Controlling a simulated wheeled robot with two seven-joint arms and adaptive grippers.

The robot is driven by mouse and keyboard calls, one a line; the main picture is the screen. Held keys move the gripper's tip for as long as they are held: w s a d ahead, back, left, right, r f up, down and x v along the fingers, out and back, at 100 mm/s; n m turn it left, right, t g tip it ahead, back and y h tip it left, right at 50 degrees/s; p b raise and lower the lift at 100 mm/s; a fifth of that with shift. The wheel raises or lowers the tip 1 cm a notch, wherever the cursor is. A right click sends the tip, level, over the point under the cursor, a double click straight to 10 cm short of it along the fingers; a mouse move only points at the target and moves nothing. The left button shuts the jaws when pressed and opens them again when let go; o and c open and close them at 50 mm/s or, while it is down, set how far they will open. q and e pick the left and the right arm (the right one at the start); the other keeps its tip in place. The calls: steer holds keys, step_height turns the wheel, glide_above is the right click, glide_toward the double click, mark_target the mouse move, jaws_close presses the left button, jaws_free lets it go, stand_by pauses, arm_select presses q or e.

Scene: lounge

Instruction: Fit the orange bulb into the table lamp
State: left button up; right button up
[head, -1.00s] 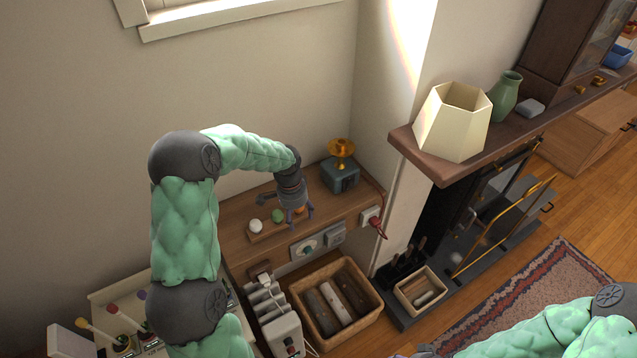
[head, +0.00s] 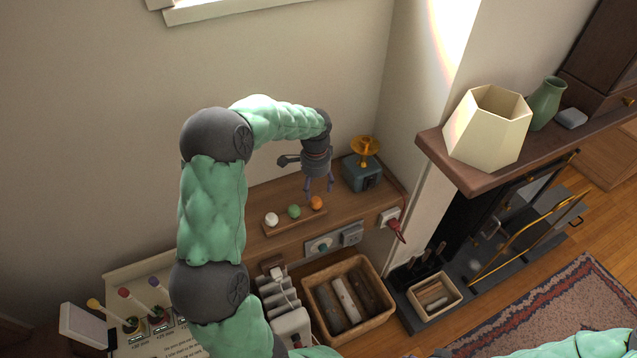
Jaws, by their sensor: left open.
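The orange bulb (head: 317,202) sits at the right end of a small wooden holder (head: 283,226) on the wall shelf. A green bulb (head: 294,211) and a white bulb (head: 271,219) stand to its left. My left gripper (head: 319,190) points down, open and empty, just above the orange bulb. The lamp (head: 362,170), with a blue-grey square base and an orange-gold top, stands on the shelf to the right of the gripper. My right arm shows only in part at the bottom right; its gripper is not clearly visible.
A cream lampshade (head: 487,126) and a green vase (head: 547,102) stand on the mantel (head: 440,152) at right. A basket of logs (head: 347,301) sits below the shelf. A red plug (head: 396,228) hangs from a wall socket. A power strip (head: 283,300) lies left of the basket.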

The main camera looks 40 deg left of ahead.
mark_target(316, 199)
arm_select(q)
steer(key=shift+f+b, duration=0.35)
steer(key=shift+f, duration=0.1)
step_height(316, 199, down, 4)
steer(key=b, duration=0.3)
steer(key=shift+f+b, duration=0.95)
steer(key=shift+f, duration=1.05)
steer(key=c, duration=1.2)
steer(key=shift+o, duration=0.2)
steer(key=shift+r, duration=0.15)
steer(key=shift+r+p, duration=2.05)
steer(key=shift+r, duration=0.45)
